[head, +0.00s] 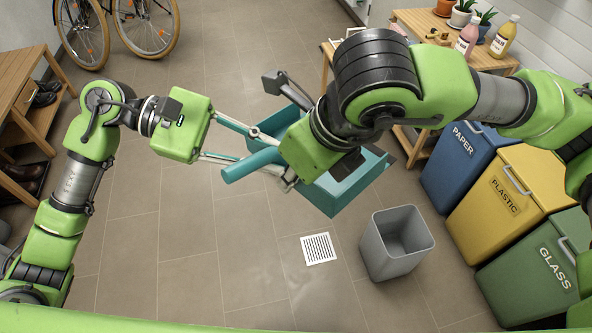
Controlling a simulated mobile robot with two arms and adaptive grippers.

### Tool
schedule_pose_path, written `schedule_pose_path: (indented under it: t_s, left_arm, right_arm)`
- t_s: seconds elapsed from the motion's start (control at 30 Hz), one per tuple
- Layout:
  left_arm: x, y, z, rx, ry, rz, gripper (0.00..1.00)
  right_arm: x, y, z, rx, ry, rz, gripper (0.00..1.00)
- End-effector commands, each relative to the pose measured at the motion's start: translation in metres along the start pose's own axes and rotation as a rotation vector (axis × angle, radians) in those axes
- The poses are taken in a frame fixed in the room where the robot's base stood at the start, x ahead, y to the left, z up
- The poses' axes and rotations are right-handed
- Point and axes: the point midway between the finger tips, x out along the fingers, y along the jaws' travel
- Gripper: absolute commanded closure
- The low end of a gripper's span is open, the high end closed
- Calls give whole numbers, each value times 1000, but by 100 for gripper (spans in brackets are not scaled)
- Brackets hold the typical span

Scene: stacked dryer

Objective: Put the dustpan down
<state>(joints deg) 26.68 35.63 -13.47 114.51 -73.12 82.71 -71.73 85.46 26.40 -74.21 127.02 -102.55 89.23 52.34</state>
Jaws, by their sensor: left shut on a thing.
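The teal dustpan (352,193) is in the middle of the head view, its round handle pointing left and its tray to the right. My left gripper (272,156) reaches in from the left and is shut on the dustpan near the handle end. My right gripper (309,155) is over the dustpan and covers much of its middle. The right fingers are mostly hidden behind its hand, so I cannot tell whether they are open or shut. The dustpan's height above the floor is unclear.
A grey open bin (397,266) stands on the tiled floor beside a white drain grate (319,249). Blue paper (447,172), yellow plastic (482,222) and green glass bins (525,284) line the right. A wooden bench (25,70) is at left. Floor at lower left is clear.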

Motion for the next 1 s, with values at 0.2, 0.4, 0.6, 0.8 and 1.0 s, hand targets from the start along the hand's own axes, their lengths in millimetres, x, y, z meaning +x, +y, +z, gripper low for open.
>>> schedule_pose_path:
  t_s: [0.2,0.4,0.6,0.8,1.0]
  left_arm:
    - [0,1,1,1,-1,2,81]
    - [0,0,0,1,0,1,64]
    - [-1,0,0,0,0,1,64]
    - [-20,1,-1,-1,3,1,64]
    - [-63,1,-1,-2,5,3,64]
  right_arm:
    - [-1,0,1,-1,-2,1,100]
    - [-1,0,0,-1,-2,0,100]
    - [-1,0,0,0,-2,0,100]
    - [-1,0,0,0,-1,0,100]
    - [-1,0,0,0,-1,0,100]
